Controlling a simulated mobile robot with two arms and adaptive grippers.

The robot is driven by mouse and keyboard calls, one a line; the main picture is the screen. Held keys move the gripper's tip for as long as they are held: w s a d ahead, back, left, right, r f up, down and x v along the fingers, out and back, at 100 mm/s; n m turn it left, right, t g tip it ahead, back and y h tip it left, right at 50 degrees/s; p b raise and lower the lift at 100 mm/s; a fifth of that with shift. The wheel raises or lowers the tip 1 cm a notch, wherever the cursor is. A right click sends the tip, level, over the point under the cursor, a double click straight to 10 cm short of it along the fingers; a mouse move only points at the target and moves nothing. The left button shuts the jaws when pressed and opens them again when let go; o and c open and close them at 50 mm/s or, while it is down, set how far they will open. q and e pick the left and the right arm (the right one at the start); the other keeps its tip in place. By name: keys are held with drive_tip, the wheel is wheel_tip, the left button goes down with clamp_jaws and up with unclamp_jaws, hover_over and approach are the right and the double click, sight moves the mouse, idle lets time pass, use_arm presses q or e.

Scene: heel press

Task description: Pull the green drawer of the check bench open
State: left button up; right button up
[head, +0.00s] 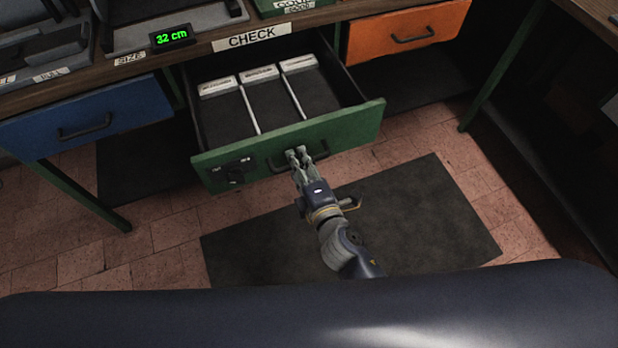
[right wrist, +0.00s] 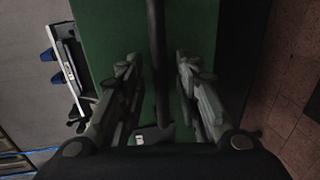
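The green drawer (head: 325,130) of the check bench stands pulled out below the CHECK label (head: 251,37). Its dark bar handle (head: 280,166) is on the green front. My right gripper (head: 298,155) is at the handle. In the right wrist view my right gripper (right wrist: 157,68) has its two fingers on either side of the dark handle bar (right wrist: 156,40), with green showing between the bar and each finger, so it is open around the bar. The drawer's green front (right wrist: 115,25) fills the middle of that view. My left gripper is not in view.
Inside the drawer are dark compartments with pale labels and dividers (head: 250,110). A blue drawer (head: 90,120) on the left and an orange drawer (head: 408,30) on the right flank it. A dark mat (head: 430,225) lies on the brick floor. A display (head: 172,37) reads 32 cm.

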drive_tip(key=v, duration=1.1)
idle(0.3)
drive_tip(key=s+d+f+m+g+h, duration=0.1)
drive_tip(key=s+d+f+m+g, duration=0.15)
drive_tip(key=f, duration=0.65)
drive_tip(key=s+d+f+m+g+h, duration=0.1)
drive_tip(key=s+d+f+m+g, duration=0.15)
drive_tip(key=f, duration=0.75)
drive_tip(key=s+d+f+m+g, duration=0.1)
drive_tip(key=s+d+f+m, duration=0.15)
drive_tip(key=f, duration=0.65)
drive_tip(key=s+d+f+m+g+h, duration=0.1)
drive_tip(key=s+d+f+m+g, duration=0.3)
drive_tip(key=s+f, duration=0.5)
drive_tip(key=s+d+f+m+g+h, duration=0.1)
drive_tip(key=s+d+f+m+g, duration=0.2)
drive_tip(key=s+d+f+m, duration=0.4)
drive_tip(key=s+d+f, duration=0.1)
drive_tip(key=s+f, duration=0.1)
drive_tip(key=s, duration=0.4)
drive_tip(key=shift+s+m+g+h+p, duration=0.3)
drive_tip(key=shift+m+g+h, duration=0.05)
drive_tip(key=shift+g+h, duration=0.05)
